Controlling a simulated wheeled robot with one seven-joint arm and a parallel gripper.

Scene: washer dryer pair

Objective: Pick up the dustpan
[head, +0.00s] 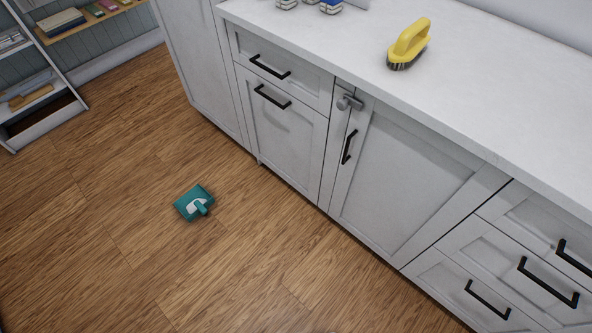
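A small teal dustpan (187,206) with a pale grey patch and a short teal handle lies on the wooden floor, left of the middle in the head view. It lies apart from the cabinets, with bare floor around it. Nothing covers it. My gripper is not in this view, so its state does not show.
White cabinets (290,127) with black handles run diagonally on the right. A yellow brush (409,43) stands on the white countertop (470,90). A shelf unit (45,108) stands at the upper left. The wooden floor (90,250) around the dustpan is clear.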

